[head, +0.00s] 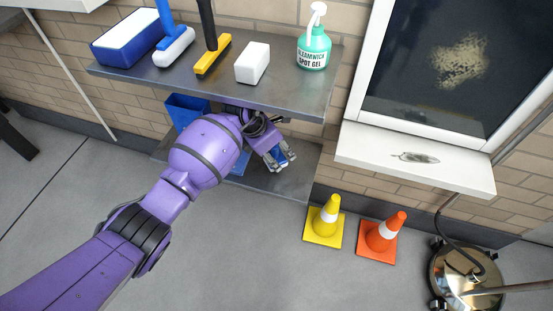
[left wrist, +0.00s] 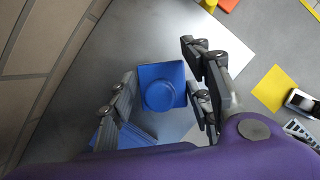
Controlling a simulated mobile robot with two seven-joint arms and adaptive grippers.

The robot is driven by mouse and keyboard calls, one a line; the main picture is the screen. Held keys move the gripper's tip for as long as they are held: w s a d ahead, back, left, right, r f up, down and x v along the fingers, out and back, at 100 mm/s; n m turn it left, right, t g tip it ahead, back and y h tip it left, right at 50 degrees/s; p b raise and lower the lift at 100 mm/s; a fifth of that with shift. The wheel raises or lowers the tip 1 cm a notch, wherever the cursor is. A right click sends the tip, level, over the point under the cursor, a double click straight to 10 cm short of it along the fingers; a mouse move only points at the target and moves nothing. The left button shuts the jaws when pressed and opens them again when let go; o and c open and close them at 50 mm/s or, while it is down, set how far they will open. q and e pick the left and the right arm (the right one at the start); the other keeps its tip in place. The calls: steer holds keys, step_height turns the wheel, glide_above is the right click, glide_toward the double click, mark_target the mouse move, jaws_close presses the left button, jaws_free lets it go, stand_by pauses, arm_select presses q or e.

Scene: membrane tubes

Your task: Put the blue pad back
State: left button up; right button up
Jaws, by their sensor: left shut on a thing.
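The blue pad (left wrist: 162,86) has a square plate and a round raised middle in the left wrist view. My left gripper (left wrist: 160,100) has its fingers on either side of it and is shut on it. In the head view the left gripper (head: 281,160) is between the upper and lower shelves, over the lower shelf, with a bit of blue between its fingers. Whether the pad touches the shelf I cannot tell. My right gripper is not in view.
A blue container (head: 187,108) stands on the lower shelf (head: 290,183), behind my arm. Yellow (head: 325,222) and orange (head: 380,238) cones stand right.

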mark_target(277, 159)
arm_select(q)
step_height(277, 159, down, 3)
steer(key=shift+s+r+b, duration=0.1)
steer(key=shift+r+b, duration=0.05)
steer(key=shift+b, duration=0.3)
steer(key=shift+f, duration=0.25)
steer(key=shift+f, duration=0.2)
steer(key=o, duration=1.2)
steer(key=shift+c, duration=0.2)
